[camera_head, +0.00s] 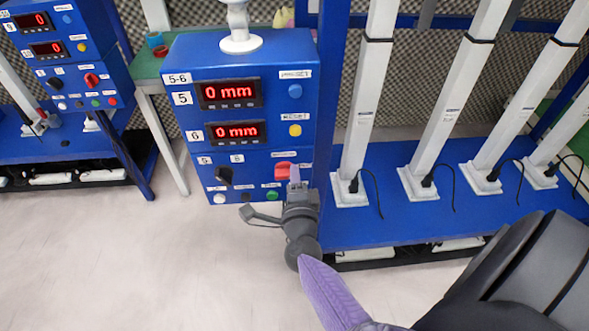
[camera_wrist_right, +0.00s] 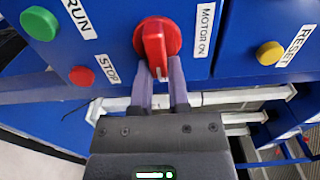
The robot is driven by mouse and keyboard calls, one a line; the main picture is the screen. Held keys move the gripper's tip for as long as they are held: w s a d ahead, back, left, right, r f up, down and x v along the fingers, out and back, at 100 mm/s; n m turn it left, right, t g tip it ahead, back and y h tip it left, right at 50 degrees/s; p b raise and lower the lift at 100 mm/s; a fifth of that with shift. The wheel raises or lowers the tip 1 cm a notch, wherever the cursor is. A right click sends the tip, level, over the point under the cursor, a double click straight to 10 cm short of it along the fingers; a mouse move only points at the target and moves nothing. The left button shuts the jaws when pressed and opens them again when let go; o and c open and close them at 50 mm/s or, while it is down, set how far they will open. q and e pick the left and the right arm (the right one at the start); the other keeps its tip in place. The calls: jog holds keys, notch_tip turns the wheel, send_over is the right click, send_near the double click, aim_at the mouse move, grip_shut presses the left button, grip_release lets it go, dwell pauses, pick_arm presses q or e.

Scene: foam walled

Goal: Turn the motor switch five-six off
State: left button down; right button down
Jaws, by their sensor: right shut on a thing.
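The blue control box marked 5-6 (camera_head: 246,62) stands left of centre in the head view. Its red motor switch (camera_head: 282,168) is at the lower right of the front face. In the right wrist view the red switch (camera_wrist_right: 157,36) sits beside a MOTOR ON label, its grip pointing towards my fingers. My right gripper (camera_head: 295,176) reaches up to the switch, and in the wrist view its two purple-grey fingers (camera_wrist_right: 160,76) are shut on the switch's grip. My gripper partly hides the box's lower right corner. My left gripper is not in view.
The box also carries a black knob (camera_head: 223,176), a yellow button (camera_head: 295,130) and a green button (camera_head: 272,194). A red STOP button (camera_wrist_right: 81,76) is near my fingers. Another blue box (camera_head: 60,50) stands left. White posts (camera_head: 455,90) stand right. The floor in front is clear.

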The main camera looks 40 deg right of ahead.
jog(key=shift+f, duration=0.1)
dwell(0.4)
jog(key=c, duration=0.6)
grip_release()
